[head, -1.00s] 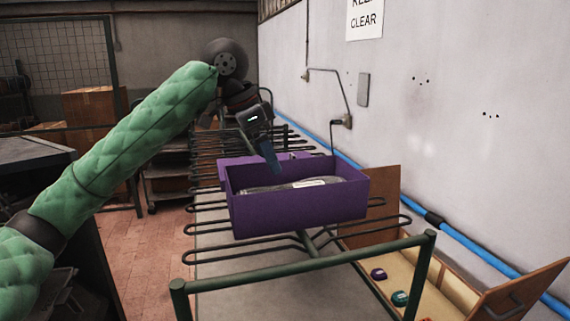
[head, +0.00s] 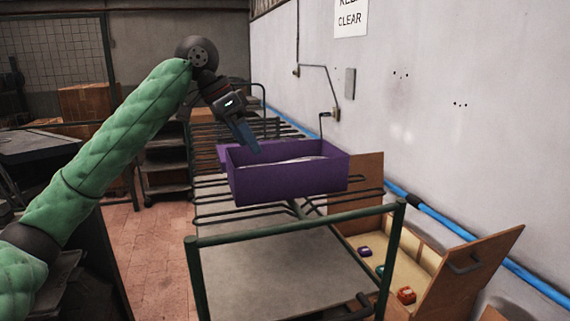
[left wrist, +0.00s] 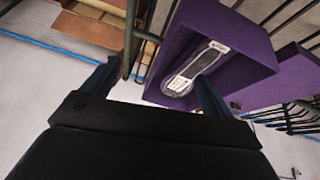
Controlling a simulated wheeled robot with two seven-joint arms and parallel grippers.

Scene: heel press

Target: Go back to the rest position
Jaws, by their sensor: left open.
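My left gripper (head: 248,138) is open and empty, above the left back part of the purple box (head: 290,181) in the head view. Its two fingers stand apart at either side in the left wrist view (left wrist: 155,88). The purple box sits on the dark green rack and also shows in the left wrist view (left wrist: 250,70). A clear and grey item with a white label (left wrist: 192,68) lies inside the box, apart from my fingers. My left arm with its green padded sleeve comes in from the left. My right gripper is not in view.
The green metal rack (head: 300,228) has thin prongs sticking out. An open wooden crate (head: 420,290) with several small coloured things stands at the right by the wall. A blue pipe (head: 440,218) runs along the wall. A brick-red floor (head: 165,245) lies open at the left.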

